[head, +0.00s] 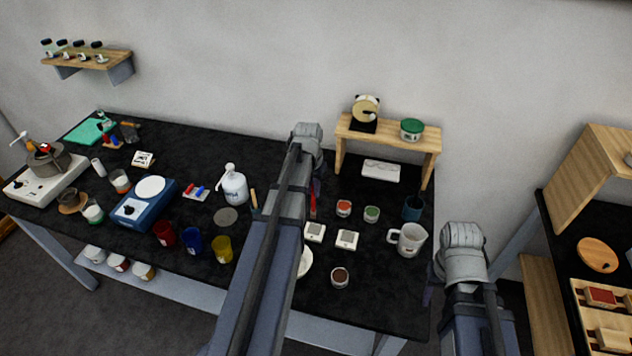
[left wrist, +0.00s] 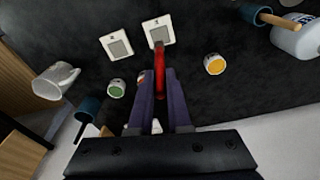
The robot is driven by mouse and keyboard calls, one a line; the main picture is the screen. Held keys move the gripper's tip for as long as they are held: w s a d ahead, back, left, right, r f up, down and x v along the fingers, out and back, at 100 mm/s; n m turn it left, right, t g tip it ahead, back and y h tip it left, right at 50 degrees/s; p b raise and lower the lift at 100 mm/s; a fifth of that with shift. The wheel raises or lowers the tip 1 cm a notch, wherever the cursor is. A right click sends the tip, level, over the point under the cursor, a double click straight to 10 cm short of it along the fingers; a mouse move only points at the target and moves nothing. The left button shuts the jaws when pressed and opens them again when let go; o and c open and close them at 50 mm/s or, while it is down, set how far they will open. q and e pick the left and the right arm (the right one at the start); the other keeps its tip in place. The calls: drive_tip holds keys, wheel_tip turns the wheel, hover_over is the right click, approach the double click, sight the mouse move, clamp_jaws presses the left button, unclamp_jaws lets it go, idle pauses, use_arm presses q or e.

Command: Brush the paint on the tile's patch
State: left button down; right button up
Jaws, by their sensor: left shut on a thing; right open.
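My left gripper (head: 315,188) is shut on a red brush (left wrist: 158,72), which also shows below the gripper in the head view (head: 313,208). Two white tiles with grey patches lie on the black bench: one (head: 315,232) and another (head: 347,240). In the left wrist view the brush's far end overlaps the edge of the right-hand tile (left wrist: 165,26), beside the other tile (left wrist: 117,44); I cannot tell whether it touches. An orange-red paint pot (head: 344,208) and a green one (head: 371,214) stand near. My right gripper (head: 430,291) is open and empty at the bench's right edge.
A white mug (head: 408,240), a teal cup (head: 413,209) and a brown pot (head: 340,278) stand around the tiles. A yellow pot (left wrist: 214,64) shows in the wrist view. A wooden riser (head: 385,134) stands behind. My left arm hides part of the bench's middle.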

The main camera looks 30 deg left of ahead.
sight(313, 210)
use_arm(q)
drive_tip(key=shift+s+f, duration=0.15)
drive_tip(key=shift+f+b, duration=0.6)
drive_tip(key=shift+b, duration=0.2)
wheel_tip(313, 210, down, 4)
drive_tip(key=b, duration=0.4)
drive_tip(key=shift+f, duration=0.2)
drive_tip(key=shift+f+b, duration=1)
drive_tip(key=shift+b, duration=0.2)
